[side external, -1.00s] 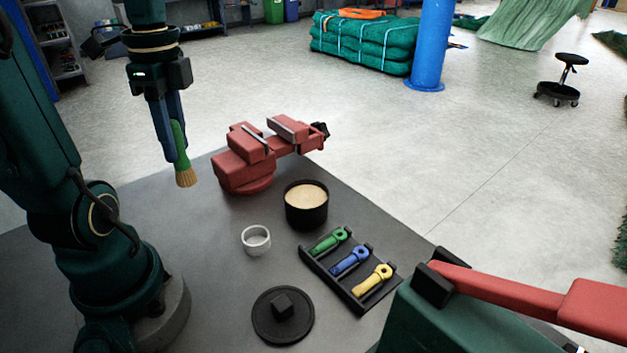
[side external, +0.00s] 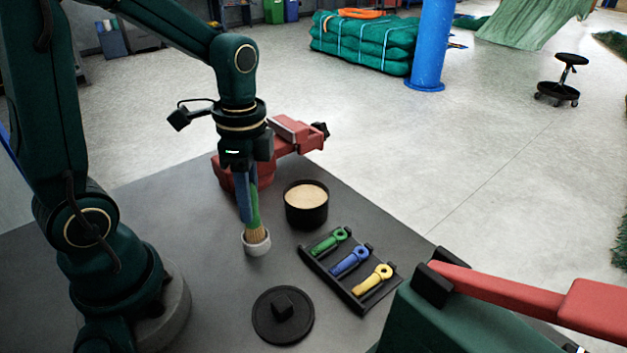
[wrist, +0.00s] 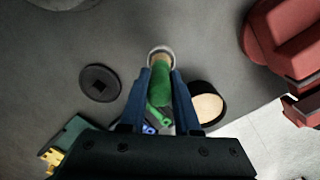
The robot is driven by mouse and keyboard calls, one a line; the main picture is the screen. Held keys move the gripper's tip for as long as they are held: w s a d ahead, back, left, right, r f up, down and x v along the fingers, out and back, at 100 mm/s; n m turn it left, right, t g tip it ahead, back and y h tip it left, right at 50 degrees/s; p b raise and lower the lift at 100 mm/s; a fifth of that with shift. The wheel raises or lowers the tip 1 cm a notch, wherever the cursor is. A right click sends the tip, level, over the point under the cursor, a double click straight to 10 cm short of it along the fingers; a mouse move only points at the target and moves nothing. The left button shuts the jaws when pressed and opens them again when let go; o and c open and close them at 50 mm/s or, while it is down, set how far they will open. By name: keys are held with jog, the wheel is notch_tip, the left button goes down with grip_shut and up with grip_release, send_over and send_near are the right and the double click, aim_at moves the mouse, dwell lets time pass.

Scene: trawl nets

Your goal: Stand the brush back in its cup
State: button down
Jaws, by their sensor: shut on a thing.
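The brush has a green handle (side external: 254,208) and tan bristles (side external: 257,235) that point down. My gripper (side external: 248,215) is shut on the handle and holds the brush nearly upright. The small white cup (side external: 257,246) stands on the dark table under the brush. The bristle tips are at the cup's mouth and look partly inside its rim; how deep they are I cannot tell. In the wrist view the green handle (wrist: 160,85) lies between my two blue fingers, and the cup's rim (wrist: 161,52) shows just beyond it.
A black pot (side external: 306,214) with tan contents stands close to the cup's right. A black rack (side external: 335,279) holds green, blue and yellow tools. A red vise (side external: 230,178) is behind. A round black lid (side external: 268,322) lies in front. The table left of the cup is bare.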

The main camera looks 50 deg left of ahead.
jog(key=shift+f, duration=0.95)
jog(key=shift+f, duration=0.1)
jog(key=c, duration=0.6)
grip_release()
jog(key=r, duration=1.2)
jog(key=shift+w, duration=0.2)
jog(key=shift+s+d+r+n+t, duration=0.15)
jog(key=shift+s+d+n+t, duration=0.05)
jog(key=shift+n+t, duration=0.1)
jog(key=shift+s+d+f+n+t, duration=0.4)
jog(key=shift+s+d+n+t, duration=0.45)
jog(key=shift+n, duration=0.6)
jog(key=shift+s+d+f+n+t, duration=0.35)
jog(key=shift+s+d+n+t, duration=0.3)
jog(key=shift+n+t, duration=0.55)
jog(key=shift+s+d+f+n+t, duration=0.4)
jog(key=shift+s+d+n+t, duration=0.3)
jog(key=shift+n, duration=0.95)
